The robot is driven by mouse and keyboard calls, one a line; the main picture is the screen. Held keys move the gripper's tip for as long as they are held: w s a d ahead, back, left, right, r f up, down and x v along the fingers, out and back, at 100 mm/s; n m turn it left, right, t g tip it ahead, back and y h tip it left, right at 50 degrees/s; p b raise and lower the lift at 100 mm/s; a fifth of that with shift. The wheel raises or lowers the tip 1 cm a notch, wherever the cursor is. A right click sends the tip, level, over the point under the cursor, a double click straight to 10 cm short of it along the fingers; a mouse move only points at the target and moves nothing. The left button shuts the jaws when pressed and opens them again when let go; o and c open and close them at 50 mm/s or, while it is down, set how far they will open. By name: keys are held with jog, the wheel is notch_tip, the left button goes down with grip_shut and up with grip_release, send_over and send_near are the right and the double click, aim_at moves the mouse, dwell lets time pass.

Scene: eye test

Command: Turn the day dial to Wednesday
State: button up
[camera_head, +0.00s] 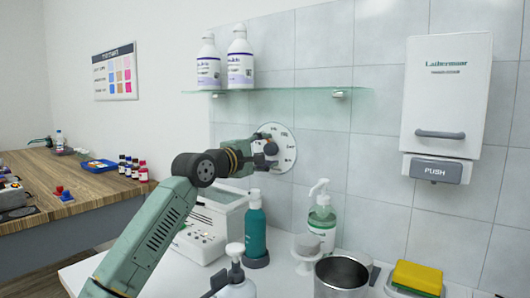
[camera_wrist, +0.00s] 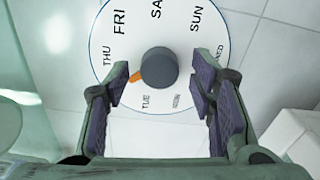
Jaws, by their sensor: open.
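The day dial is a round white disc on the tiled wall under the glass shelf (camera_head: 286,150); it fills the upper middle of the wrist view (camera_wrist: 185,30). Its dark grey knob (camera_wrist: 158,68) has an orange pointer (camera_wrist: 135,76) aimed left and slightly down, between THU and TUE. My gripper (camera_head: 265,150) is in front of the dial's left part. In the wrist view my gripper (camera_wrist: 162,80) is open, with a finger on each side of the knob and visible gaps. Whether the fingertips reach the knob's depth is unclear.
A glass shelf (camera_head: 280,91) with two white bottles is above. Below stand a teal bottle (camera_head: 254,225), a white pump bottle (camera_head: 322,220), a white box-shaped appliance (camera_head: 205,222) and a metal cup (camera_head: 342,275). A white dispenser (camera_head: 445,95) hangs at right.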

jog(key=v, duration=1.2)
